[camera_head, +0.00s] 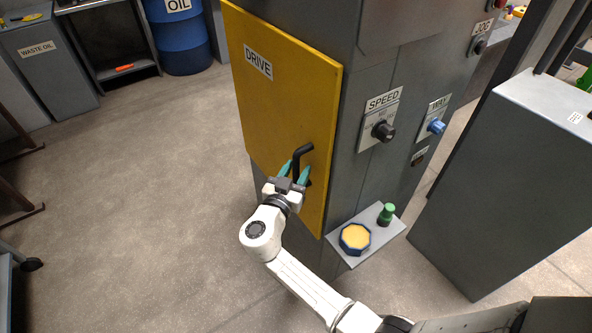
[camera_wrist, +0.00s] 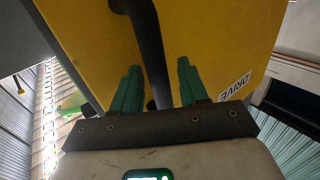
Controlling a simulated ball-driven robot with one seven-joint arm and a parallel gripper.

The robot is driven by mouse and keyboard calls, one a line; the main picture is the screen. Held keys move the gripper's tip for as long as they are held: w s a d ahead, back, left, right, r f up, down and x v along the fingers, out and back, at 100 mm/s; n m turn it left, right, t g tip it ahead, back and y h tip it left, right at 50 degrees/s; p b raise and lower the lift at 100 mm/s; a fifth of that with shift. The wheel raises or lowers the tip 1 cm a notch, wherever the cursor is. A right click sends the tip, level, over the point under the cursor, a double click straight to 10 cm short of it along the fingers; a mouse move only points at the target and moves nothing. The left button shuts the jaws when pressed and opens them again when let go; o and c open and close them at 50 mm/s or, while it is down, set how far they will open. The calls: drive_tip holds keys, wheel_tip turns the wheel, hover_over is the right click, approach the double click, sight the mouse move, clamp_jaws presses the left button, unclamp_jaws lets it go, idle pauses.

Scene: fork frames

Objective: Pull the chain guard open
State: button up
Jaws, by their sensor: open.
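The chain guard is a yellow panel (camera_head: 275,95) labelled DRIVE on the left face of the grey machine; it looks closed against it. A black bar handle (camera_head: 298,158) stands near its lower right edge. My gripper (camera_head: 295,170) is at the handle, its teal fingers open. In the wrist view, the black handle (camera_wrist: 146,45) runs between the two open green fingers of my gripper (camera_wrist: 158,75), with the yellow guard (camera_wrist: 215,50) behind. A gap shows between the handle and each finger. I cannot tell whether a finger touches it at depth.
A small shelf (camera_head: 340,246) right of the guard holds a blue-rimmed yellow tin (camera_head: 355,238) and a green bottle (camera_head: 387,213). SPEED (camera_head: 383,131) and WAY (camera_head: 436,126) knobs are on the machine. A grey cabinet (camera_head: 510,180) stands right. Floor (camera_head: 150,190) left of the guard is clear.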

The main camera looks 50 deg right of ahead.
clamp_jaws()
idle(0.3)
idle(0.3)
